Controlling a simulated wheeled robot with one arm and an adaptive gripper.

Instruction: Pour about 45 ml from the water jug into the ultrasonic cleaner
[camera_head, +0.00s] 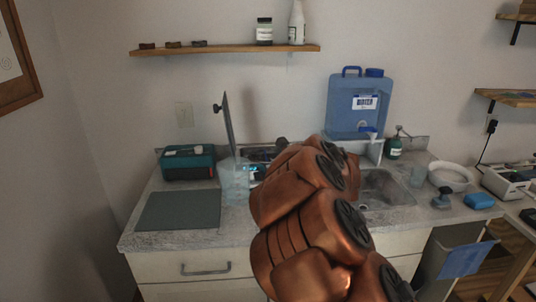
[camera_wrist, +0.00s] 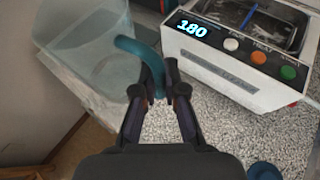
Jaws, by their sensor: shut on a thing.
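The water jug, clear with a teal handle, is at the upper left of the wrist view (camera_wrist: 85,55); in the head view it stands roughly upright (camera_head: 235,187) beside my arm. My gripper (camera_wrist: 160,72) is shut on the jug's teal handle. The water level is hard to make out, and I cannot tell whether the base touches the counter. The white ultrasonic cleaner (camera_wrist: 228,70) is to the right of the jug, its tank open and its display reading 180. In the head view my arm hides most of the cleaner.
A dark upright panel (camera_head: 228,123) rises behind the jug. A teal box (camera_head: 188,163) and a dark mat (camera_head: 179,211) lie left on the counter. A large blue container (camera_head: 357,107) stands behind the sink (camera_head: 385,188). A white bowl (camera_head: 450,177) is at the right.

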